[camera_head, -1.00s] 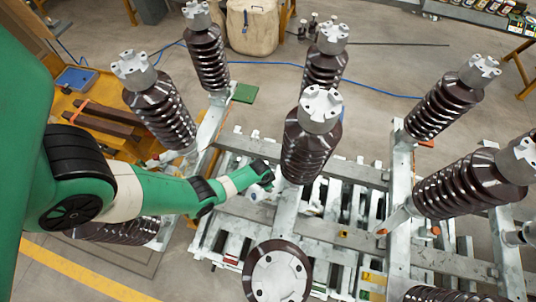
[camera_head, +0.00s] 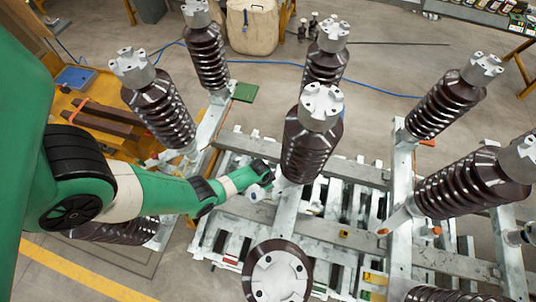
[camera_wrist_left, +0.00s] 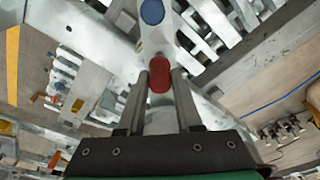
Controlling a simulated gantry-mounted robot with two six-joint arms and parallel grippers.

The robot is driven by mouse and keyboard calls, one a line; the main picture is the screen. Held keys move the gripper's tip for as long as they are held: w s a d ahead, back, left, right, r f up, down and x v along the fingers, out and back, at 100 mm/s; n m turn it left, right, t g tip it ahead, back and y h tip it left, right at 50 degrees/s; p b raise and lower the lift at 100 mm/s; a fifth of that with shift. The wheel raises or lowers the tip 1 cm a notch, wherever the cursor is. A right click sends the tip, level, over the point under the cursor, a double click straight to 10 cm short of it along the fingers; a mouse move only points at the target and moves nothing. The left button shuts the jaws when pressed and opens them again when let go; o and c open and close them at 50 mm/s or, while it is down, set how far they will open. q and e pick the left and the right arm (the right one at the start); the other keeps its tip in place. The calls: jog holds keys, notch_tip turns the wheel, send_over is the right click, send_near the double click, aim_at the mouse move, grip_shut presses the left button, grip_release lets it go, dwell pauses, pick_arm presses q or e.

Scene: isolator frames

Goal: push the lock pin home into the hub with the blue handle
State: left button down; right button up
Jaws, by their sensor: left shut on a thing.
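In the left wrist view a red rounded knob, seemingly the lock pin's head (camera_wrist_left: 160,75), sits between the fingertips of my left gripper (camera_wrist_left: 160,82), which is shut on it. Just beyond it is a pale metal hub (camera_wrist_left: 155,38) with a round blue end, seemingly the blue handle (camera_wrist_left: 152,12). The pin's shaft is hidden, so I cannot tell how deep it sits. In the head view my left gripper (camera_head: 266,183) is beside the base of the middle insulator, and the pin is too small to make out. My right gripper is in neither view.
Ribbed brown insulators (camera_head: 311,145) stand around the left arm on a grey steel frame (camera_head: 350,170). One low insulator top (camera_head: 278,275) is in front of the gripper. A yellow bench (camera_head: 70,100) is at the left. Open floor (camera_head: 270,80) lies behind.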

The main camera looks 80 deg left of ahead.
pick_arm(q)
jog(key=shift+f+b, duration=1.35)
jog(key=shift+f, duration=0.1)
jog(key=c, duration=0.5)
grip_release()
